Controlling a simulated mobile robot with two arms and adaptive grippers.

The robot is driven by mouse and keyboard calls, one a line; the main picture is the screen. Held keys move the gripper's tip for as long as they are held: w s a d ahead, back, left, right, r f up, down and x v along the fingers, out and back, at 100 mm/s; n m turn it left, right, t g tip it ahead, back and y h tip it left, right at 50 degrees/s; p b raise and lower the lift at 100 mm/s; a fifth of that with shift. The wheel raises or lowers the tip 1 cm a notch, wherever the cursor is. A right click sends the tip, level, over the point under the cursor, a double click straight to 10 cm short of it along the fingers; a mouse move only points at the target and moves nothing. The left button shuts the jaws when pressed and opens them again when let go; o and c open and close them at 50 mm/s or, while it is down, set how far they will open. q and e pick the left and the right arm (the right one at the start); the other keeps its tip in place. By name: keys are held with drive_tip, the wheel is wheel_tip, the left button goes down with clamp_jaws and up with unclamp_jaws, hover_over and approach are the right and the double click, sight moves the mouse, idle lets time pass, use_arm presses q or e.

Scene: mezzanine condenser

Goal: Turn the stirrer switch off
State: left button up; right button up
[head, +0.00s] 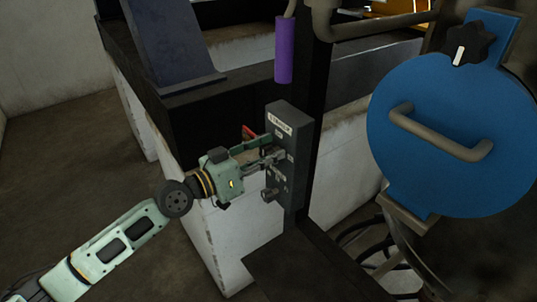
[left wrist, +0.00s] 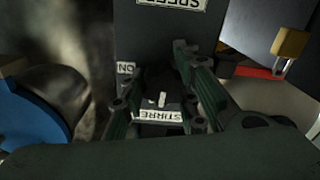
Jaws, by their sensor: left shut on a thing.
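The dark grey stirrer switch box (head: 292,195) is fixed to a black post in the middle of the head view, with a white stirrer label (head: 280,125) near its top. My left gripper (head: 274,156) reaches it from the left, its fingers at the box face. In the left wrist view the dark switch knob (left wrist: 160,99) with a white pointer mark sits between the fingers of my left gripper (left wrist: 155,82), which is shut on it. An ON label (left wrist: 125,69) shows beside the knob. The fingers hide part of the knob. My right gripper is not in view.
A lower knob (head: 269,194) sticks out from the same box. A purple handle (head: 284,50) hangs above it. A blue round cover (head: 435,125) with a bar handle is to the right. A brass padlock (left wrist: 291,43) and red part lie beside the box.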

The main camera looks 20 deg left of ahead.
use_arm(q)
drive_tip(key=shift+s+d+f+n, duration=0.1)
drive_tip(key=shift+d+f+n, duration=0.05)
drive_tip(key=shift+n, duration=0.15)
drive_tip(key=o, duration=1)
drive_tip(key=shift+s+d, duration=0.1)
drive_tip(key=shift+o, duration=0.2)
drive_tip(key=shift+a, duration=0.2)
drive_tip(key=shift+s+a, duration=0.25)
drive_tip(key=v, duration=1.1)
drive_tip(key=shift+s, duration=0.1)
